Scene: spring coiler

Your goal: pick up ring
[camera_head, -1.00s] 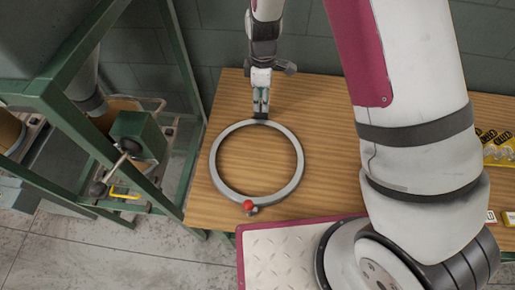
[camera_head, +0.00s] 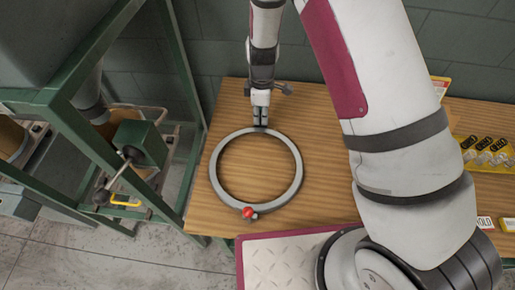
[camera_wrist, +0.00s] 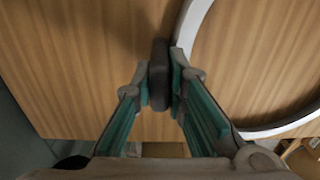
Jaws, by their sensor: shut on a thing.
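The ring (camera_head: 297,172) is a large grey hoop at the left part of the wooden table, with a red knob (camera_head: 248,212) on its near side. My gripper (camera_head: 260,122) points down at the ring's far side. In the wrist view, my gripper (camera_wrist: 160,78) is shut on a dark grey block at the outer edge of the ring (camera_wrist: 188,25). The fingers press on both sides of this block. The ring looks flat, at or very near the tabletop; I cannot tell whether there is a gap beneath it.
The wooden table (camera_head: 325,185) is bare around the ring. A yellow tray of small parts (camera_head: 485,150) is at the right, behind my arm. A green metal frame (camera_head: 95,130) with machinery stands close to the table's left edge. A green wall is behind.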

